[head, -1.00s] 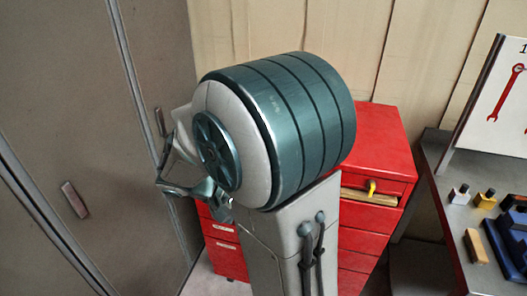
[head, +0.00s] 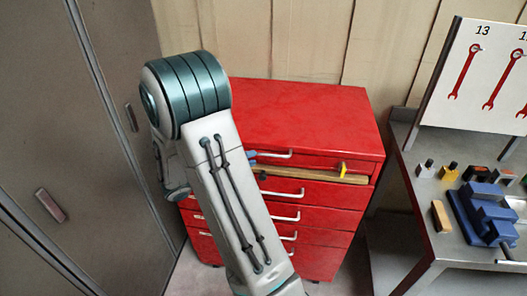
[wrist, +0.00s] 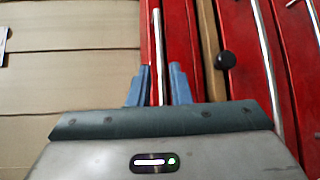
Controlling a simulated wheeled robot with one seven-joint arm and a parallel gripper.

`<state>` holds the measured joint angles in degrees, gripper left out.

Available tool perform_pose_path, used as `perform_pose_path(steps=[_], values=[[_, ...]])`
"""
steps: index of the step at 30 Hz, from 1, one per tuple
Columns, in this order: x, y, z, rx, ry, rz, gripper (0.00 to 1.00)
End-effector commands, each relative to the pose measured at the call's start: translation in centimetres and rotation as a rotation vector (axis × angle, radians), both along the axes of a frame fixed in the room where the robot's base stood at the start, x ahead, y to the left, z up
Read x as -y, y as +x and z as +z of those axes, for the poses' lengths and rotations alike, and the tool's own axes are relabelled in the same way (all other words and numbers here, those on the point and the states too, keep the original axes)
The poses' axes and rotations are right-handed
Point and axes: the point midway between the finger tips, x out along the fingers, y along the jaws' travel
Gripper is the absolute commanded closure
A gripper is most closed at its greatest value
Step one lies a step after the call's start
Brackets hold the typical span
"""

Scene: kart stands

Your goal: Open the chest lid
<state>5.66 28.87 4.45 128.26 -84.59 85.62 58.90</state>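The red tool chest (head: 305,105) stands against the back wall, its flat top lid down. A silver handle (head: 276,154) runs along the upper front edge. A wooden bar (head: 310,173) with a yellow piece near its right end lies across the front just below. My gripper (head: 252,156) is mostly hidden behind my arm; only a blue fingertip shows at the handle's left end. In the wrist view my gripper's two blue fingers (wrist: 159,85) are apart, with a silver handle (wrist: 157,50) between them. I cannot tell whether they touch it.
A black knob (wrist: 225,60) sits close beside the fingers on the wooden bar. Several drawers with handles (head: 285,217) lie below. Grey cabinet doors (head: 50,110) stand at left. A metal bench (head: 455,225) with blue blocks and a wrench board (head: 480,75) stands at right.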

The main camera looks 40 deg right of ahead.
Motion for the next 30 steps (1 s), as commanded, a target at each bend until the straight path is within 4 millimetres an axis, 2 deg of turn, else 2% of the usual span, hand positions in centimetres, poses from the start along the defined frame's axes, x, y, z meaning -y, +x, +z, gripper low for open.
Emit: perform_pose_path(steps=[1, 6, 12, 22, 24, 30], values=[[1.1, -0.3, 0.1, -0.003, 0.000, -0.006, 0.82], [4.0, -0.4, -0.4, -0.002, 0.001, -0.003, 0.82], [5.7, -0.6, -0.8, 0.000, 0.001, -0.002, 0.82], [6.0, -0.6, -0.9, 0.000, 0.001, -0.001, 0.82], [6.0, -0.6, -0.9, 0.000, 0.001, -0.001, 1.00], [5.8, -0.5, -0.8, 0.000, 0.001, 0.001, 1.00]])
